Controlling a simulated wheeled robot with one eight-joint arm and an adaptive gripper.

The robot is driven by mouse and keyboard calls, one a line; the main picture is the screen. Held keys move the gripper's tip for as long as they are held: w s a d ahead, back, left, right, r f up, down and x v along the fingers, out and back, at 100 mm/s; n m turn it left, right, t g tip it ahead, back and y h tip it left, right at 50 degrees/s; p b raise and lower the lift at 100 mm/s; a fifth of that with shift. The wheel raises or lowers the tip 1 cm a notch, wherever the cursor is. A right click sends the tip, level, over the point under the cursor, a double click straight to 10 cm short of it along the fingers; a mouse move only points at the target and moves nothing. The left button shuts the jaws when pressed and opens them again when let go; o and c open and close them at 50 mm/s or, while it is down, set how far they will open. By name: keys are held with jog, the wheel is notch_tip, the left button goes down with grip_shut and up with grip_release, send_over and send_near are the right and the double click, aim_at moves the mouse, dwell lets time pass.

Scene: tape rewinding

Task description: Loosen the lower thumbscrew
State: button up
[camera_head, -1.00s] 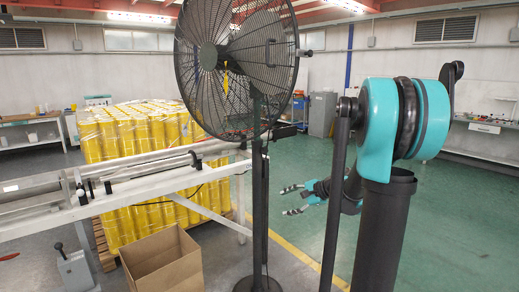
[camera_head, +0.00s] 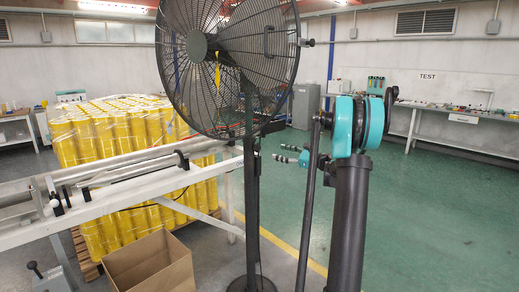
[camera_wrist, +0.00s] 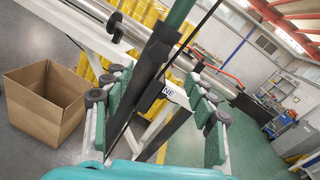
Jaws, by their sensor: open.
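I cannot make out the lower thumbscrew for sure in either view. The machine (camera_head: 118,184) with a long metal roller stands at the left in the head view, with small dark knobs (camera_head: 57,207) at its near end. My gripper (camera_head: 279,153) is open and empty, just right of the fan's pole and pointing left, well apart from those knobs. In the wrist view my gripper (camera_wrist: 155,78) has its fingers spread wide. A dark upright post (camera_wrist: 152,70) shows between them, with the roller (camera_wrist: 215,80) behind. I cannot tell how far the post is from the fingers.
A black pedestal fan (camera_head: 228,60) stands centrally, between my arm and the machine. An open cardboard box (camera_head: 150,268) stands on the floor, also in the wrist view (camera_wrist: 45,105). Yellow rolls (camera_head: 105,128) are stacked behind the machine. Green floor (camera_head: 440,215) at right is clear.

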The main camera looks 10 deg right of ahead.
aim_at(259, 147)
jog(key=x, duration=1.2)
jog(key=shift+c, duration=0.3)
jog(key=c, duration=1.1)
